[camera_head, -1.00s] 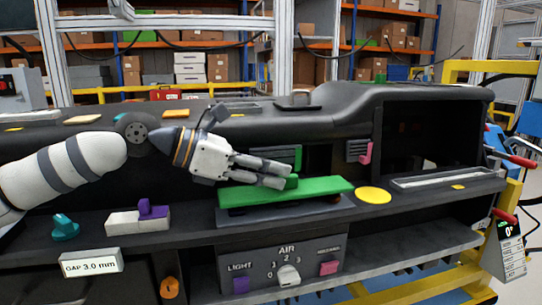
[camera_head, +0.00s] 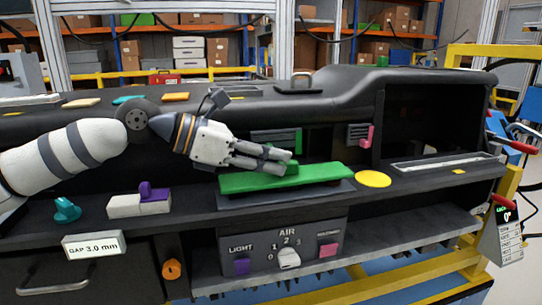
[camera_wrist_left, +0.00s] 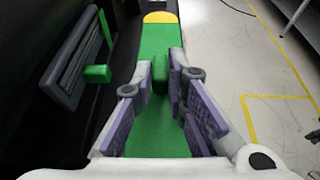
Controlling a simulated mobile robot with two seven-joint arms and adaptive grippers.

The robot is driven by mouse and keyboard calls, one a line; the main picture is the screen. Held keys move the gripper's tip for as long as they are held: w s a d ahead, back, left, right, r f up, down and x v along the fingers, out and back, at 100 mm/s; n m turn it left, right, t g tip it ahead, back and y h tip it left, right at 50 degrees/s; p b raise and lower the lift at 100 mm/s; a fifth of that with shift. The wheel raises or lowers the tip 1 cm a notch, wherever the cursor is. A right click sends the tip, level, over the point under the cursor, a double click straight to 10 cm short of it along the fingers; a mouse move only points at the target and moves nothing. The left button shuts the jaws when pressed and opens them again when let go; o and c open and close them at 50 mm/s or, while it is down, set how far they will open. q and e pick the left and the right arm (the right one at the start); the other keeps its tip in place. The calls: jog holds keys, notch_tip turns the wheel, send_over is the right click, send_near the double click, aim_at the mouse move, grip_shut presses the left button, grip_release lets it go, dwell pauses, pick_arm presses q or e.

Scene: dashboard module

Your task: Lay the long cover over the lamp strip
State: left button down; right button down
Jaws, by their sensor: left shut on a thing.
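The long cover (camera_head: 325,174) is a flat green bar with a raised green grip, lying lengthwise near the dashboard's front edge, above a dark plate (camera_head: 335,192). I cannot tell whether it touches that plate. My left gripper (camera_head: 285,162) is shut on the cover's grip from the left. In the left wrist view, the grip (camera_wrist_left: 160,80) stands between the fingertips, with the green cover (camera_wrist_left: 150,135) running beneath them. A long pale strip in a frame (camera_head: 445,162), possibly the lamp strip, lies at the right of the ledge. My right gripper is not in view.
A yellow disc (camera_head: 373,179) lies just right of the cover. A vent with a green tab (camera_head: 298,140) and one with a pink tab (camera_head: 366,142) are behind. A white-and-purple block (camera_head: 140,204) and teal knob (camera_head: 66,210) sit left. The control panel (camera_head: 290,240) is below.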

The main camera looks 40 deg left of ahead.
pick_arm(q)
jog(key=shift+f, duration=0.55)
dwell(0.4)
jog(key=c, duration=1.5)
grip_release()
